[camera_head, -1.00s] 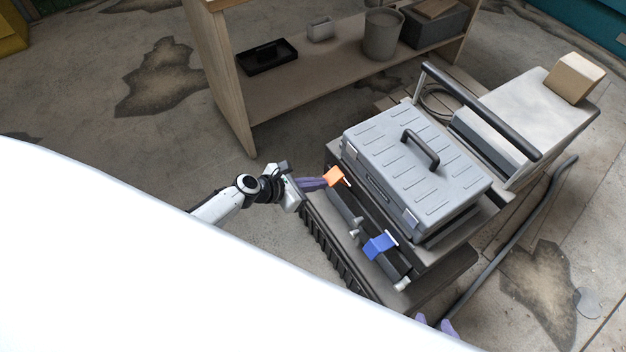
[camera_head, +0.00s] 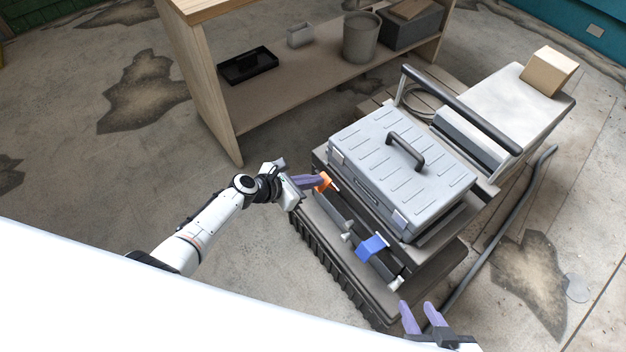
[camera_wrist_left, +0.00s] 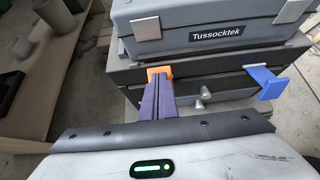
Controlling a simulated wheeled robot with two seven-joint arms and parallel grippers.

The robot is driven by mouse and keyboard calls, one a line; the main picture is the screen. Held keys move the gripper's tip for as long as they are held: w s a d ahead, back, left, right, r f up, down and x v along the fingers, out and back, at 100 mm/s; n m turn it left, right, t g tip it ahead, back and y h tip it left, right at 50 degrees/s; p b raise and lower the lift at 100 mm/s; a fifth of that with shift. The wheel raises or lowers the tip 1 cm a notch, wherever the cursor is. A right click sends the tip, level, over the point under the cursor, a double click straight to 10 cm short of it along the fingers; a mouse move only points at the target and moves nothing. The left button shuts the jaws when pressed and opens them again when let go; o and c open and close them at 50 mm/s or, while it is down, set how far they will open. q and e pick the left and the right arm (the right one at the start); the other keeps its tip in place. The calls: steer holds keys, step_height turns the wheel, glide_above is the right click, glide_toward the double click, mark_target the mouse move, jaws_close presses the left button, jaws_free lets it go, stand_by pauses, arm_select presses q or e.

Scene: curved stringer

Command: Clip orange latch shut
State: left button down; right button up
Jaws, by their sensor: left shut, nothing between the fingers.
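The orange latch (camera_head: 323,182) is on the left end of the dark case's front, below the grey toolbox. It also shows in the left wrist view (camera_wrist_left: 160,71), right at my fingertips. My left gripper (camera_head: 316,182) is shut and empty, its purple fingers at the latch's front face and covering part of it. Whether they touch cannot be told. A blue latch (camera_head: 373,248) sits on the right of the same front and juts outward in the left wrist view (camera_wrist_left: 268,82). My right gripper (camera_head: 421,315) has its purple fingers apart near the bottom edge.
A grey toolbox (camera_head: 375,160) with a black handle stands on the dark case. A cart (camera_head: 490,120) with a black bar and a wooden block (camera_head: 549,71) stands behind. A wooden shelf (camera_head: 205,90) is at the back. Floor to the left is clear.

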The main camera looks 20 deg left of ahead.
stand_by(0.8)
arm_select(q)
steer(key=shift+r+p, duration=0.8)
steer(key=shift+p, duration=0.05)
steer(key=shift+s+a+f, duration=0.15)
steer(key=shift+s+f, duration=0.05)
steer(key=shift+f, duration=0.05)
steer(key=p+v, duration=0.2)
steer(key=v, duration=0.9)
steer(key=shift+s+a+f+p, duration=0.25)
steer(key=shift+s+a+p, duration=0.05)
steer(key=shift+s+p, duration=0.1)
